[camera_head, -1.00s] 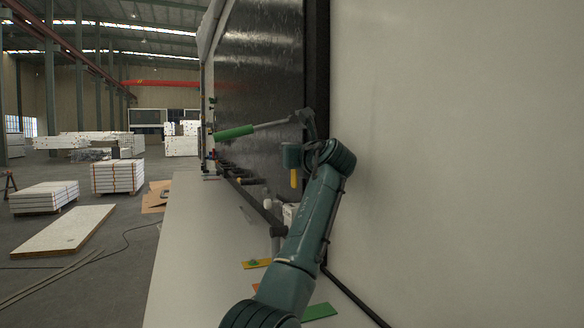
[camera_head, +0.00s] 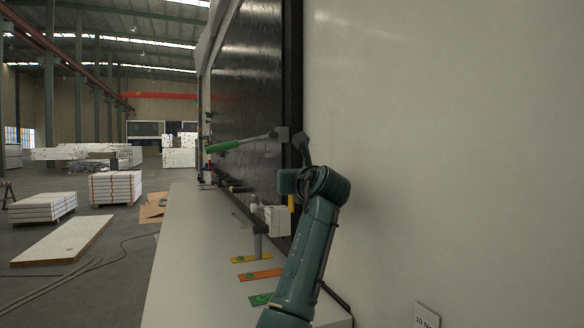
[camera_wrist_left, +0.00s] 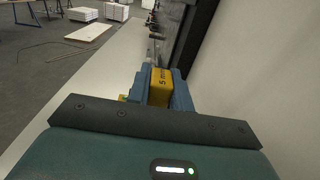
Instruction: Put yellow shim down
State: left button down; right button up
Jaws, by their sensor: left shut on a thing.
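The yellow shim (camera_head: 291,203) shows as a small upright strip below my left gripper (camera_head: 289,184) in the head view, partly hidden by the wrist and a white box. In the left wrist view the yellow shim (camera_wrist_left: 161,87), with dark lettering, sits between the blue fingers of my left gripper (camera_wrist_left: 160,84), which is shut on it. It is held above the pale ledge (camera_head: 190,235), close to the dark panel. A yellow plate with a green mark (camera_head: 250,258) lies flat on the ledge, below and left of the gripper. My right gripper is not in view.
An orange plate (camera_head: 260,274) and a green plate (camera_head: 260,299) lie nearer on the ledge. A white box (camera_head: 277,221) stands by the dark panel (camera_head: 255,90). A green-handled tool (camera_head: 225,146) juts out behind. The ledge's left side is clear.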

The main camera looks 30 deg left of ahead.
pick_arm(q)
jog(key=s+d+f+m+t+h, duration=0.1)
jog(key=s+d+f+m+h, duration=0.2)
jog(key=s+f, duration=0.7)
jog(key=s+d+f+m+t+h, duration=0.2)
jog(key=s+d+f+h, duration=0.3)
jog(key=s+f, duration=0.5)
jog(key=s+d+f+m+t+h, duration=0.2)
jog(key=s+f, duration=0.7)
jog(key=f, duration=1)
jog(key=d+m+h, duration=0.2)
jog(key=d+h, duration=0.1)
jog(key=d, duration=0.1)
jog(key=shift+s+d, duration=0.15)
jog(key=shift+s, duration=0.25)
jog(key=shift+r, duration=0.1)
